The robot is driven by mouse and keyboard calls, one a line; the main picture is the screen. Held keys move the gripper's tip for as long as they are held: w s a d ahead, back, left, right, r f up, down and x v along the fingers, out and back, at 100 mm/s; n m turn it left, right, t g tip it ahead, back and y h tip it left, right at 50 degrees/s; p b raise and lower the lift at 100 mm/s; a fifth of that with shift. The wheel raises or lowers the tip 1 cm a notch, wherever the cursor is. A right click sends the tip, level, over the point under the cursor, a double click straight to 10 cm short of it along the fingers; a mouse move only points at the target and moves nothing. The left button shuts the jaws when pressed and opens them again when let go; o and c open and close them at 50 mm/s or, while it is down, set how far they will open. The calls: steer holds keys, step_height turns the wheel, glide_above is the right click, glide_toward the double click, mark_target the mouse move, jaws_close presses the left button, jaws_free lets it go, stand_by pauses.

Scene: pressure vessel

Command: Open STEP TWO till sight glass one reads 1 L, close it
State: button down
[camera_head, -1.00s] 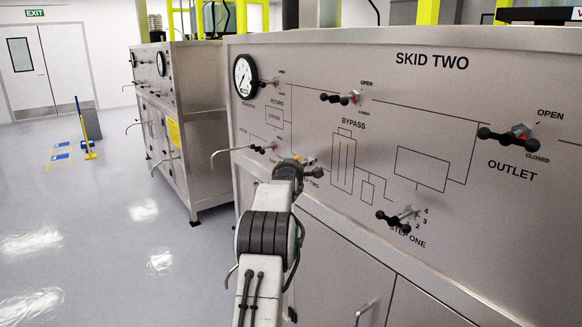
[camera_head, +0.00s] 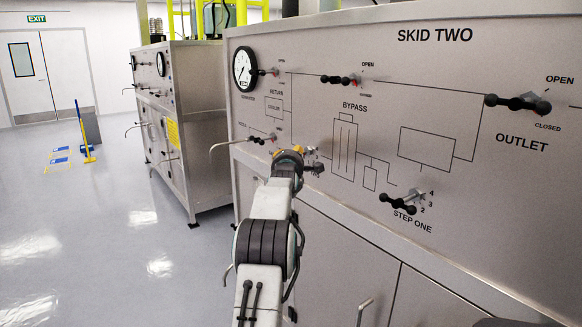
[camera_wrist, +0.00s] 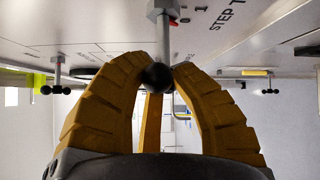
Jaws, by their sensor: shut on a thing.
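The STEP TWO valve handle (camera_head: 314,168) is on the grey SKID TWO panel, low and left of the middle, partly hidden by my gripper (camera_head: 298,154). In the wrist view, the yellow fingers of my gripper (camera_wrist: 160,75) are shut on the handle (camera_wrist: 157,76), around its black ball end. Its metal stem runs up to the panel, beside a partly cut-off "STEP T" label. The exact angle of the handle is hard to tell. Sight glass one is not identifiable in these frames.
The STEP ONE handle (camera_head: 398,204) is to the right, with the OUTLET handle (camera_head: 518,102) and BYPASS handle (camera_head: 338,79) above. A round gauge (camera_head: 244,69) is at the panel's upper left. Another skid (camera_head: 186,125) stands behind to the left. The floor at left is open.

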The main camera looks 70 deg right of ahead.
steer(key=shift+m+h+b, duration=0.6)
steer(key=shift+h+b, duration=0.2)
steer(key=shift+b, duration=1.15)
steer(key=shift+r+t+h+b, duration=0.2)
steer(key=shift+t+h+b, duration=0.1)
steer(key=shift+b, duration=0.05)
steer(key=shift+a+r, duration=0.1)
steer(key=c, duration=1)
jaws_free()
steer(key=shift+s+f, duration=0.1)
steer(key=shift+f, duration=0.1)
steer(key=shift+c, duration=0.2)
steer(key=shift+a+f, duration=0.1)
steer(key=v, duration=1.1)
steer(key=shift+a, duration=0.35)
steer(key=shift+s, duration=0.15)
